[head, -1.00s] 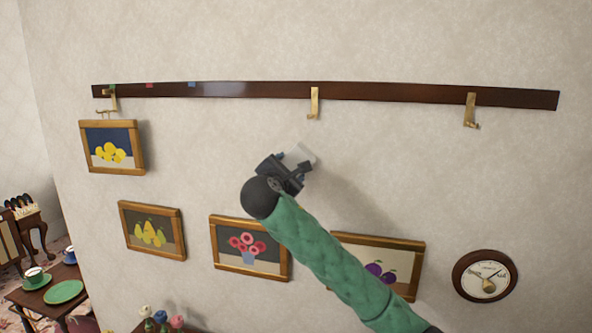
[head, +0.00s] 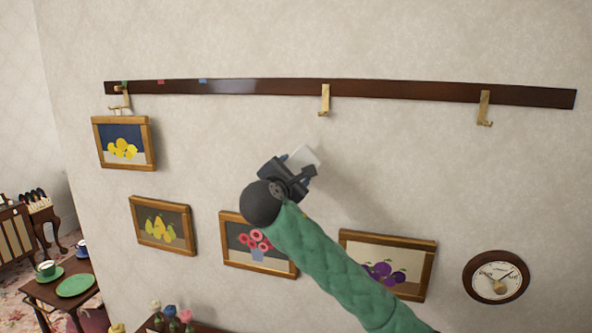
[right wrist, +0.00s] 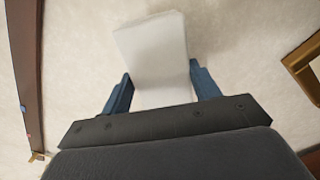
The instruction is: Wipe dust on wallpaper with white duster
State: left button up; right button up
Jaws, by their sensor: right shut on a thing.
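My right gripper (head: 302,168) is in front of the wallpaper (head: 420,150), below the dark wooden rail and above the flower picture. It is shut on the white duster (head: 303,156), a pale block whose far end sticks out past the fingers. In the right wrist view the duster (right wrist: 155,55) sits between the two blue fingers of the gripper (right wrist: 161,92) and points at the wallpaper (right wrist: 240,50). I cannot tell whether the duster touches the wall. No dust patch stands out clearly on the wallpaper. My left gripper is not in view.
The rail (head: 420,90) with brass hooks (head: 325,99) runs above. A lemon picture (head: 125,142) hangs at its left end. A pear picture (head: 162,226), flower picture (head: 235,252), plum picture (head: 415,283) and round dial (head: 496,276) hang lower. A small table (head: 45,292) stands lower left.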

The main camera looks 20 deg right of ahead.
jog(key=shift+s+a, duration=0.4)
jog(key=shift+s, duration=0.2)
jog(key=shift+s, duration=0.1)
jog(key=shift+v, duration=1.35)
